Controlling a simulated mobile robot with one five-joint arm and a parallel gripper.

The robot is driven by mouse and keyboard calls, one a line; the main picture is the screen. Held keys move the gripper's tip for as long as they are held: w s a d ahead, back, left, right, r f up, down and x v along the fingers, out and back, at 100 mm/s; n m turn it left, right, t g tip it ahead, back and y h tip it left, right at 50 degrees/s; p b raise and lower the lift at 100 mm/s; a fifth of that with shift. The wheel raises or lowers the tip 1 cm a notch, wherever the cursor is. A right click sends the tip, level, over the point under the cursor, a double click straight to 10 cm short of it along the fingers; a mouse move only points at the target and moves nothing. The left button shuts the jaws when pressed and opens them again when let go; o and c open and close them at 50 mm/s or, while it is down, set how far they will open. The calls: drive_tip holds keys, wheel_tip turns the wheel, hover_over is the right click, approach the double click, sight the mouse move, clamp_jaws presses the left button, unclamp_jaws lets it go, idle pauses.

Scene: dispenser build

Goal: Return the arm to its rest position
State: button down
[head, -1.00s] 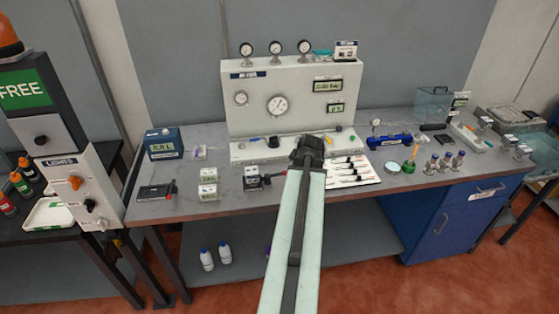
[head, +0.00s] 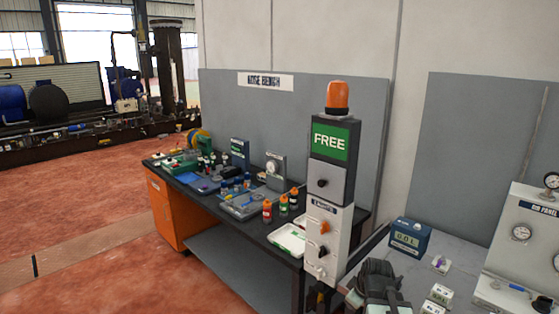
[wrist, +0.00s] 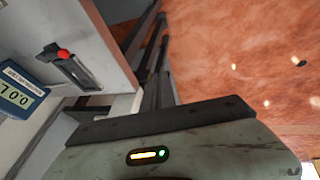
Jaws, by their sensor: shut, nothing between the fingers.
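My gripper (head: 378,284) is the dark end of my arm at the bottom of the head view, right of centre. It is shut and empty, in front of the grey-topped panel bench (head: 462,262). In the wrist view my fingers do not show clearly. A pale surface with a dark bar and a small yellow and green light fills the bottom there, likely part of my own body. The bench edge (wrist: 112,45) is at the left of that view.
The FREE signal tower (head: 331,150) with an orange beacon stands just left of my gripper. A blue display box (head: 410,236) and small white boxes are on the panel bench. A cluttered dark bench (head: 215,210) stands farther left. Red floor (head: 90,205) is open at left.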

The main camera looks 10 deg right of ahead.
drive_tip(key=s+a+f+m+g, duration=0.1)
drive_tip(key=s+a, duration=0.1)
drive_tip(key=a, duration=0.5)
drive_tip(key=s+a+f+g, duration=0.1)
drive_tip(key=s+a+f, duration=0.1)
drive_tip(key=a, duration=0.6)
drive_tip(key=s+m+g, duration=0.1)
drive_tip(key=m, duration=0.1)
drive_tip(key=s+d+m, duration=0.1)
drive_tip(key=s+m, duration=0.1)
drive_tip(key=s+m+g, duration=0.1)
drive_tip(key=m, duration=0.1)
drive_tip(key=shift+s+d+m+g+b, duration=0.15)
drive_tip(key=shift+s+m+g+b, duration=0.15)
drive_tip(key=shift+m+b, duration=0.1)
drive_tip(key=shift+d, duration=0.1)
